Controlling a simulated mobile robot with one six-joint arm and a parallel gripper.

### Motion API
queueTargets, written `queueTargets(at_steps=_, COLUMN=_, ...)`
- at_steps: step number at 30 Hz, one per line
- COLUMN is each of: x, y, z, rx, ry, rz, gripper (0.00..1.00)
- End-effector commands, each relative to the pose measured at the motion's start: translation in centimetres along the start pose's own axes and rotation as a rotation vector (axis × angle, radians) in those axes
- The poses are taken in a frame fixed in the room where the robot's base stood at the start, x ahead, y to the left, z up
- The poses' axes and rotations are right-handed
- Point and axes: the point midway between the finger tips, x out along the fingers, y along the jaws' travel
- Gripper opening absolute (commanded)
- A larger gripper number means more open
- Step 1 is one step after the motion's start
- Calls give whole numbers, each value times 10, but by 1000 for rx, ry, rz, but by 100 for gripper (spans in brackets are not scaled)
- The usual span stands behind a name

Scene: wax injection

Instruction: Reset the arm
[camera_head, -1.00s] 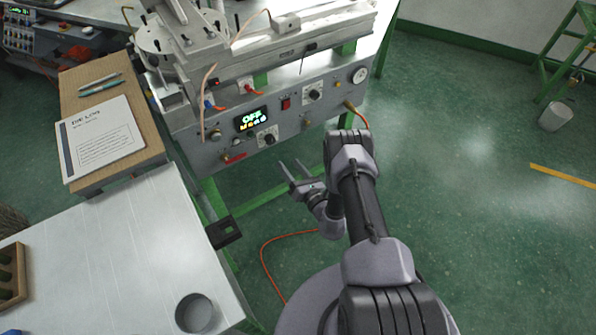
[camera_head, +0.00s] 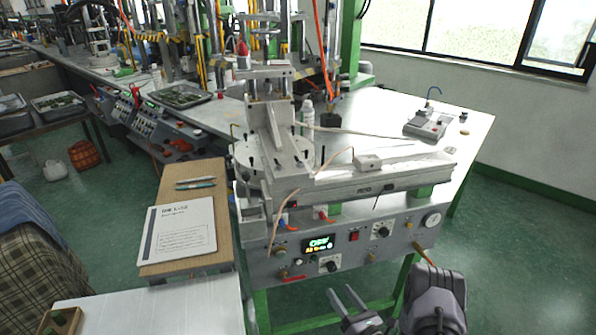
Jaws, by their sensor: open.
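My gripper (camera_head: 347,302) is at the bottom of the head view, right of centre. Its two fingers are spread apart with nothing between them. It hangs in front of and below the control panel of the wax injection machine (camera_head: 345,247), apart from it. A grey joint of my arm (camera_head: 433,300) shows to its right. The rest of my arm is cut off by the lower edge.
The machine stands on a green-legged bench with a lit display (camera_head: 318,244) and knobs. A log sheet (camera_head: 180,230) and two pens (camera_head: 196,183) lie on a brown board at left. A pale table (camera_head: 165,308) is at lower left. Open floor lies at right.

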Motion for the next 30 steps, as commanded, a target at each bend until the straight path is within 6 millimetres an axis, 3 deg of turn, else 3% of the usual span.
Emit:
queueTargets(at_steps=1, x=20, y=25, z=30, rx=-43, ry=12, rz=102, gripper=54)
queueTargets(at_steps=3, x=39, y=68, z=65, rx=-105, ry=50, rz=257, gripper=54)
queueTargets(at_steps=7, x=50, y=158, z=123, rx=-266, ry=141, rz=553, gripper=54)
queueTargets(at_steps=11, x=25, y=250, z=170, rx=-503, ry=261, rz=849, gripper=54)
queueTargets(at_steps=12, x=10, y=274, z=180, rx=-589, ry=301, rz=932, gripper=54)
queueTargets(at_steps=15, x=-33, y=320, z=199, rx=-827, ry=405, rz=1112, gripper=54)
queueTargets(at_steps=18, x=-81, y=346, z=212, rx=-1097, ry=510, rz=1249, gripper=54)
queueTargets(at_steps=21, x=-128, y=353, z=224, rx=-1398, ry=611, rz=1335, gripper=54)
queueTargets(at_steps=25, x=-176, y=344, z=243, rx=-1814, ry=728, rz=1361, gripper=54)
queueTargets(at_steps=30, x=-210, y=324, z=271, rx=-2248, ry=822, rz=1279, gripper=54)
